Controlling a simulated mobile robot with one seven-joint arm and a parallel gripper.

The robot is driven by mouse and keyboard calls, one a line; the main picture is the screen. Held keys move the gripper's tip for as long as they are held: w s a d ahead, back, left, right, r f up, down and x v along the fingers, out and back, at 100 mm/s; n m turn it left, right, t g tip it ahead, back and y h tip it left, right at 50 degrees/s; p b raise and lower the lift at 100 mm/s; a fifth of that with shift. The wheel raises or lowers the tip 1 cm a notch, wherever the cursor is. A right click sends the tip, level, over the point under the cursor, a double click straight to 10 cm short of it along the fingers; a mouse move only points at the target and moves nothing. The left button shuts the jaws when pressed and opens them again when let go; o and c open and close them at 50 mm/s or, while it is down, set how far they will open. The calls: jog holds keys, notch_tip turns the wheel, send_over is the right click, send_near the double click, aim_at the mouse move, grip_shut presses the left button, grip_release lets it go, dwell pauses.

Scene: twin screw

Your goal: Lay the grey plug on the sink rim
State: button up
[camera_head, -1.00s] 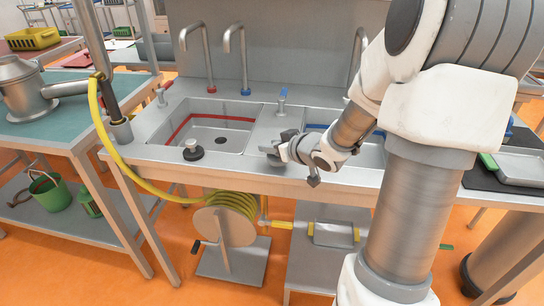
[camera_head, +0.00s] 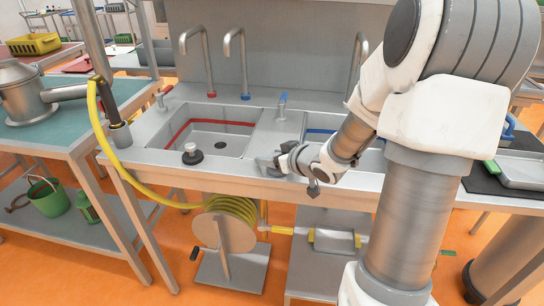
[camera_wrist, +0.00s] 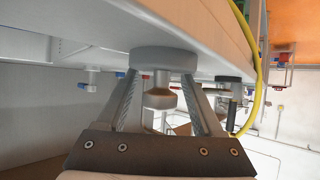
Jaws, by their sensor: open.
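The left basin's drain (camera_head: 221,145) is visible.
Taps stand behind the basins, including a red-based one (camera_head: 211,70) and a blue-based one (camera_head: 243,70). A yellow hose (camera_head: 103,135) hangs at the sink's left end and runs to a reel (camera_head: 225,232) below.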

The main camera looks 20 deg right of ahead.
jog(key=shift+s+r, duration=0.1)
jog(key=shift+r, duration=0.2)
jog(key=p+v, duration=0.5)
jog(key=v, duration=0.6)
jog(key=shift+s, duration=0.35)
jog(key=shift+r, duration=0.1)
